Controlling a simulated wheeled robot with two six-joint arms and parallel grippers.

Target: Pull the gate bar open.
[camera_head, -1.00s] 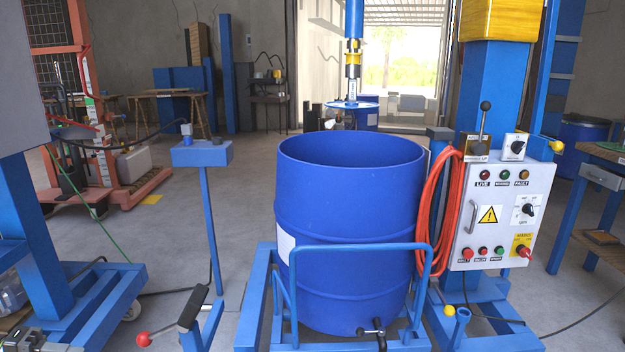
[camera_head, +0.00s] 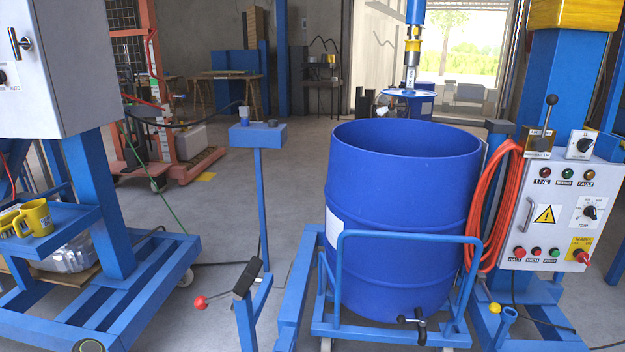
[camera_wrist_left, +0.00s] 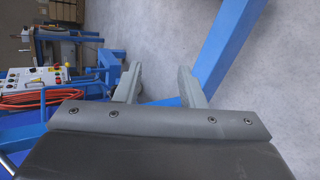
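The blue tubular gate bar (camera_head: 400,235) stands upright across the front of the big blue drum (camera_head: 390,200) in the head view. The bar appears closed across the drum's front. My left gripper (camera_wrist_left: 160,85) shows only in the left wrist view. Its two grey fingers are spread, with only floor and part of a blue beam visible behind the gap. My right gripper is in neither view.
A blue post with a black block (camera_head: 245,279) and a red-knobbed lever (camera_head: 199,302) stands left of the drum frame. The control box (camera_head: 550,215) and orange hose (camera_head: 494,205) are at right.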

